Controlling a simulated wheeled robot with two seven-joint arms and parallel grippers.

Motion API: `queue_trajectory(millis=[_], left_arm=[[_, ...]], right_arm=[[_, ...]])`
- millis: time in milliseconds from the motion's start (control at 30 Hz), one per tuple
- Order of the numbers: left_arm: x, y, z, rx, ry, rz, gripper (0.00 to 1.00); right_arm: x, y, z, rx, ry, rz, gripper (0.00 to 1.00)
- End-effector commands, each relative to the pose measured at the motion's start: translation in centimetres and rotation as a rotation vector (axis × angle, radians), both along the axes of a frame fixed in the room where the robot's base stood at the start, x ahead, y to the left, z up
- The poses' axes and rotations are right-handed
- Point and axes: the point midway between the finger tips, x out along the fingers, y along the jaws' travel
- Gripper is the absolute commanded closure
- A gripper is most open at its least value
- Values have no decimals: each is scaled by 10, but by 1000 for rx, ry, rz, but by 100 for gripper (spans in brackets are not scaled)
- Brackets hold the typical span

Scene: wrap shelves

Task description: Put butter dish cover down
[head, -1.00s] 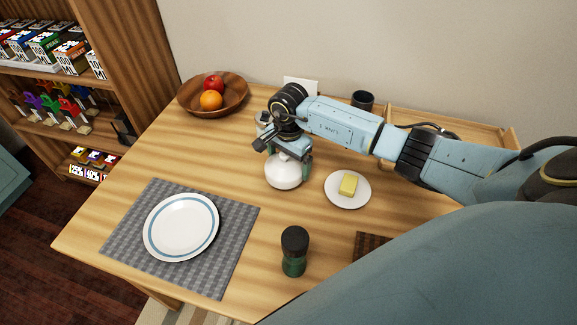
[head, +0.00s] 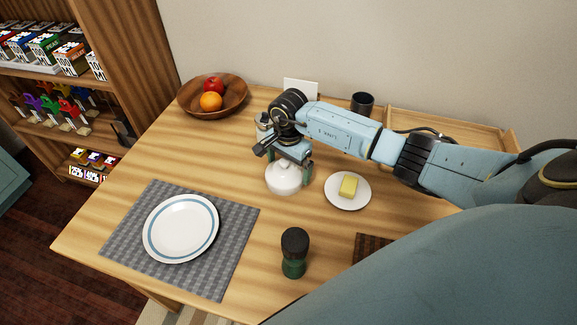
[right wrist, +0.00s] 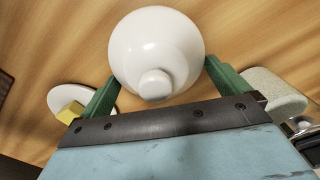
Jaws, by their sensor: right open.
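The white domed butter dish cover (head: 284,178) stands upright on the table, left of the small white dish (head: 345,203) that holds a yellow block of butter (head: 348,186). In the right wrist view the cover (right wrist: 156,45) shows its round knob towards me. My right gripper (head: 290,173) is over the cover. Its green fingers (right wrist: 163,85) are spread on either side of the knob, with gaps visible, and it holds nothing. The butter on its dish also shows at the left of the right wrist view (right wrist: 71,111). My left gripper is not in view.
A dark green grinder (head: 294,253) stands at the front. A white plate (head: 181,228) lies on a grey placemat (head: 235,225). A wooden fruit bowl (head: 240,102), a dark cup (head: 362,102) and a wooden tray (head: 455,122) are at the back. Table left of the cover is clear.

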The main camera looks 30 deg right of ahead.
Motion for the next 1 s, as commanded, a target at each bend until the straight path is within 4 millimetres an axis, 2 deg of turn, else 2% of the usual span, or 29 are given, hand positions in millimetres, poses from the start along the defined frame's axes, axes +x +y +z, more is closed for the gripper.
queue_trajectory(millis=[33,300,500,700,1000], left_arm=[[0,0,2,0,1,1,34],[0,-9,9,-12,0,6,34],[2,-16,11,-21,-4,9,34],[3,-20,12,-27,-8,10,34],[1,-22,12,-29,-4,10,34]], right_arm=[[1,-2,12,-4,-5,1,0],[1,-1,72,-2,-6,1,0],[1,-1,101,-1,-3,0,0],[0,-1,112,-2,-2,0,0],[0,0,112,-1,-1,0,0]])
